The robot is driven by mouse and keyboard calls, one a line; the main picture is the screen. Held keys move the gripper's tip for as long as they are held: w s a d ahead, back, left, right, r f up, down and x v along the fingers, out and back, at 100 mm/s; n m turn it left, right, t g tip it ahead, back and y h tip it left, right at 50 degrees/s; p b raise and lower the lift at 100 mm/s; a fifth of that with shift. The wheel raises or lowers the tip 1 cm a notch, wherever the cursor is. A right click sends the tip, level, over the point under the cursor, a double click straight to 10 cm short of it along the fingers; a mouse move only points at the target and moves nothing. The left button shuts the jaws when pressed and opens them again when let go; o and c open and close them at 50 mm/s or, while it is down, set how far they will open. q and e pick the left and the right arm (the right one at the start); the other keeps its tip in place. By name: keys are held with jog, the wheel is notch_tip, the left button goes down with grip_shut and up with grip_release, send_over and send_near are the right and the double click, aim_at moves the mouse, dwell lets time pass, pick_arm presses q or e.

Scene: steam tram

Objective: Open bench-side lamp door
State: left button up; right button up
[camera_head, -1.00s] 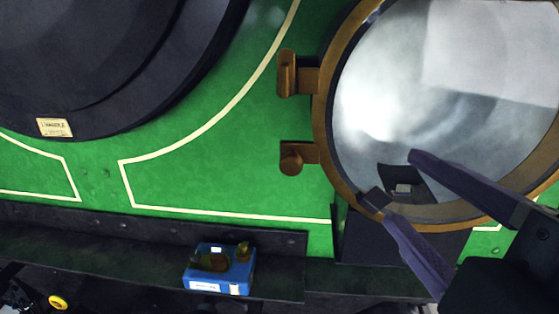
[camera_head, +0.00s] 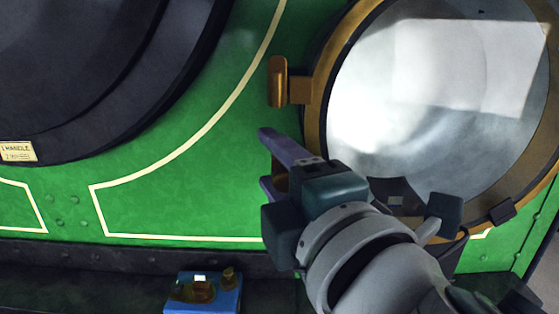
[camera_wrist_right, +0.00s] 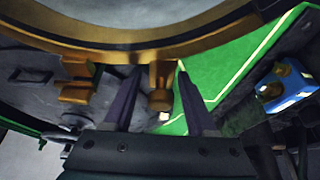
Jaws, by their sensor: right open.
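The round lamp door with its brass rim (camera_head: 318,125) and cloudy glass (camera_head: 440,90) fills the upper right in the head view. A brass fitting (camera_head: 278,82) projects from the rim's left side. Below it, a brass knob (camera_head: 281,183) is mostly hidden by my right gripper (camera_head: 265,158), which is open at the rim's lower left. In the right wrist view, the brass knob (camera_wrist_right: 160,98) shows between the two open fingers; I cannot tell whether they touch it. The brass rim (camera_wrist_right: 140,45) crosses above them. My left gripper is not in view.
A blue box (camera_head: 203,294) with a brass top stands on the dark ledge (camera_head: 90,262) below the green panel (camera_head: 170,205). A large dark round part (camera_head: 110,100) fills the upper left, with a small label (camera_head: 17,151). The green panel between is clear.

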grip_shut()
dwell(0.5)
dwell(1.0)
